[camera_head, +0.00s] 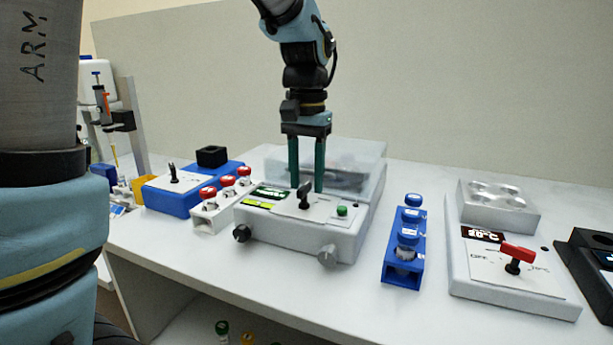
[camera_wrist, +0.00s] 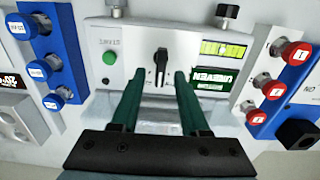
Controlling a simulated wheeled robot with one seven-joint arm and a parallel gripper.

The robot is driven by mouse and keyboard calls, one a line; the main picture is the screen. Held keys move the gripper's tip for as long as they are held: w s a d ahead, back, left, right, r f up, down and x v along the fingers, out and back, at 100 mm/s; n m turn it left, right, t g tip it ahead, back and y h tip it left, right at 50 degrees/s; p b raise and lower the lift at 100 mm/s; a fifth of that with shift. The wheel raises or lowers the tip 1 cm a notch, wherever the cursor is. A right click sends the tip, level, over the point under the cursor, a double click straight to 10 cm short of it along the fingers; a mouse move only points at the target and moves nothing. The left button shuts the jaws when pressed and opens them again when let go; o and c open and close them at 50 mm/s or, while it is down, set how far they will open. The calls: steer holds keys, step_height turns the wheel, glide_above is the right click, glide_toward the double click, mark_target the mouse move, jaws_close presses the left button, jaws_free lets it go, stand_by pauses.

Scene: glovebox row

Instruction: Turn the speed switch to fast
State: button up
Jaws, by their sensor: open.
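The switch is a small black knob (camera_head: 304,196) on a light plate on top of the white machine (camera_head: 290,232) with a clear lid. In the wrist view the knob (camera_wrist: 160,62) stands upright in the picture, with a pale pointer mark. I cannot read slow or fast labels beside it. My gripper (camera_head: 306,188) points straight down over the plate, its two green fingers apart. In the wrist view the fingertips (camera_wrist: 160,73) lie to either side of the knob's lower end, with a gap on each side. I cannot tell whether the tips reach down to knob height.
A green button (camera_head: 342,211) and two displays flank the knob. Red-capped vials (camera_head: 226,182) stand at left, and a blue rack (camera_head: 405,262) with blue-capped vials stands at right. A device with a red switch (camera_head: 518,252) is further right. Bare white bench lies between them.

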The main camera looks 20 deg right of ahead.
mark_target(306, 183)
step_height(306, 183, up, 11)
stand_by(0.5)
steer(key=shift+f, duration=0.1)
